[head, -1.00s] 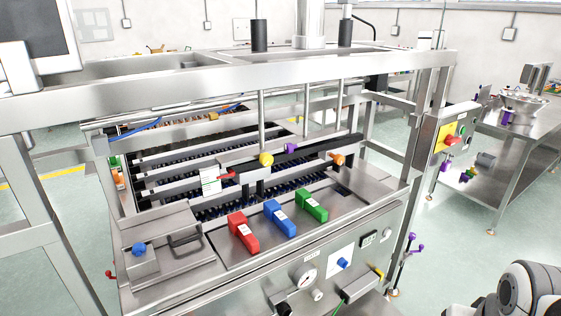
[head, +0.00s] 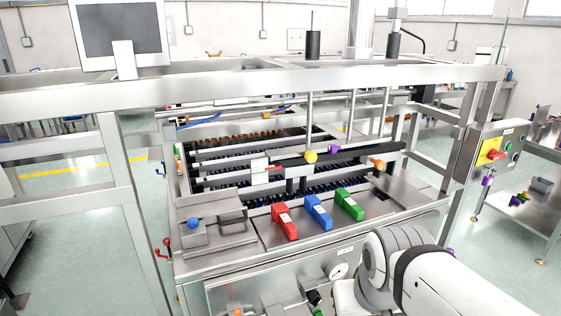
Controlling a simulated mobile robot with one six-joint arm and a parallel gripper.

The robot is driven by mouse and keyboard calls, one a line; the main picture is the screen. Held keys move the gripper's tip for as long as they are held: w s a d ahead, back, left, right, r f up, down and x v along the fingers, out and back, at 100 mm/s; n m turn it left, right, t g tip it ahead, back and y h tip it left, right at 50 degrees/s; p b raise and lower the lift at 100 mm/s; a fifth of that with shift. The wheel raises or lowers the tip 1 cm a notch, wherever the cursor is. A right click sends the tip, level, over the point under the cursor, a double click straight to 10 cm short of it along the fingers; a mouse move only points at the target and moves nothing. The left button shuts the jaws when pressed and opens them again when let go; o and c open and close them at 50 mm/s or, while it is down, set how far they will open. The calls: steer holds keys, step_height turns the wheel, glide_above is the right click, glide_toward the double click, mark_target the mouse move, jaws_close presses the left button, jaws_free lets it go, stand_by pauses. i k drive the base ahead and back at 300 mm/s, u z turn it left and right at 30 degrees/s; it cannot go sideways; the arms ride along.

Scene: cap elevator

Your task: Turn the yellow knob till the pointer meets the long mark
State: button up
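The yellow knob (head: 310,157) is on the cross rail of the machine, near the middle of the head view. A small white plate (head: 260,169) with a red pointer-like part (head: 275,167) is to its left on the same rail. The marks on the plate are too small to read, so I cannot tell where the pointer stands against a long mark. My arm's white and dark links show at the lower right, in front of the machine's front panel. My gripper is outside the view.
Red (head: 284,222), blue (head: 318,212) and green (head: 349,204) blocks sit on the deck below the rail. A purple knob (head: 334,143) and an orange knob (head: 377,163) are close to the yellow one. A steel frame beam (head: 250,87) spans above, with thin vertical rods.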

mark_target(310, 156)
steer(key=z, duration=0.05)
steer(key=i, duration=1)
steer(key=u, duration=0.1)
